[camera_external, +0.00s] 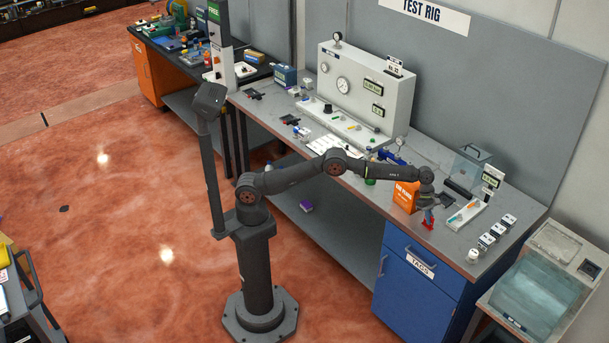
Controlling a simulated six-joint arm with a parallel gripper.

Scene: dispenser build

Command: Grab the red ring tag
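My gripper (427,208) points down over the front right part of the test rig bench. A small red thing (428,225), which may be the red ring tag, shows right at the fingertips near the bench's front edge. Its shape is too small to make out, and I cannot tell whether it lies on the bench or is between the fingers. The fingers are too small to show whether they are open or shut.
An orange box (402,197) stands just left of my gripper. To the right are a white tray (466,214) with coloured pieces, several small white-and-black blocks (487,241) and a small white jar (473,256). A clear case (467,167) and the grey test rig (364,90) stand behind.

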